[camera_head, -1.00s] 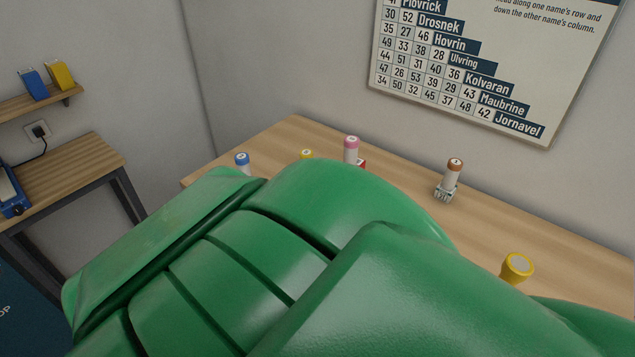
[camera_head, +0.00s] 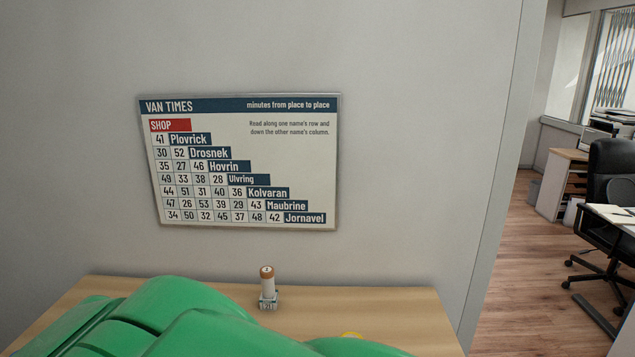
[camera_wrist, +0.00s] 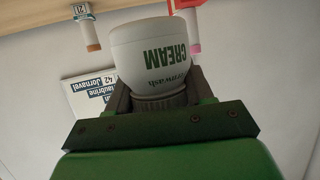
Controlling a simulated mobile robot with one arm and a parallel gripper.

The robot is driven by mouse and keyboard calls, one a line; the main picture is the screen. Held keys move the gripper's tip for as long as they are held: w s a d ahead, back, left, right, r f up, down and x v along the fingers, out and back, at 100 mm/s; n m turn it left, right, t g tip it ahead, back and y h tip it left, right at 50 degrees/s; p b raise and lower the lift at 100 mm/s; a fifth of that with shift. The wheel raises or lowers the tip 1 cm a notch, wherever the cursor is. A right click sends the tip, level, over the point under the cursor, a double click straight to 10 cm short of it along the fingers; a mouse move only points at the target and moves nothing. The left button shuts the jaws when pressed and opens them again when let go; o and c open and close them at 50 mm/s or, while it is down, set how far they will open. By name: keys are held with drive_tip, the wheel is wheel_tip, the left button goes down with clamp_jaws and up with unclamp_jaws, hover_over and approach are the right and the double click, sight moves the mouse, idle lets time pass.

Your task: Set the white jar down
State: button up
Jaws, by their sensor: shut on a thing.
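The white jar (camera_wrist: 152,52) is in the wrist view, which is upside down. It has green CREAM lettering and a grey-brown ribbed lid. My gripper (camera_wrist: 160,98) is shut on it around the lid end, with a dark finger on each side. The wooden counter (camera_wrist: 32,15) is along the top of that view; whether the jar touches it cannot be told. In the head view the counter (camera_head: 390,312) shows partly, and my green arm hides the jar and gripper.
An orange-brown-topped white cylinder (camera_head: 267,278) stands in a small numbered holder near the counter's back edge. A pink-topped cylinder (camera_wrist: 191,28) in a red holder is close beside the jar in the wrist view. A van times board (camera_head: 240,160) hangs on the wall. A yellow thing (camera_head: 352,334) peeks over my arm.

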drive_tip(key=w+d+r+m+h, duration=0.2)
drive_tip(key=w+d+m+h, duration=0.15)
drive_tip(key=w+d, duration=1.6)
drive_tip(key=w+d+r+m+h, duration=0.1)
drive_tip(key=w+d, duration=0.2)
drive_tip(key=d, duration=0.6)
drive_tip(key=w+d+r+m+h, duration=0.15)
drive_tip(key=w+d, duration=0.25)
drive_tip(key=d, duration=0.5)
drive_tip(key=w+d+h, duration=0.2)
drive_tip(key=w+d, duration=0.1)
drive_tip(key=d, duration=0.6)
drive_tip(key=w+f+n+y, duration=0.1)
drive_tip(key=f, duration=0.4)
drive_tip(key=w+f+n+y, duration=0.1)
drive_tip(key=f, duration=0.4)
drive_tip(key=w+f+n+y, duration=0.1)
drive_tip(key=f+y, duration=0.1)
drive_tip(key=f, duration=0.2)
drive_tip(key=shift+w+a+f+t, duration=0.1)
drive_tip(key=shift+a+f+t, duration=0.1)
drive_tip(key=shift+f+t, duration=0.15)
drive_tip(key=shift+a+f, duration=0.1)
drive_tip(key=shift+f, duration=0.25)
drive_tip(key=r+v, duration=0.1)
drive_tip(key=v, duration=0.6)
wheel_tip(320, 180, up, 19)
drive_tip(key=shift+y, duration=0.3)
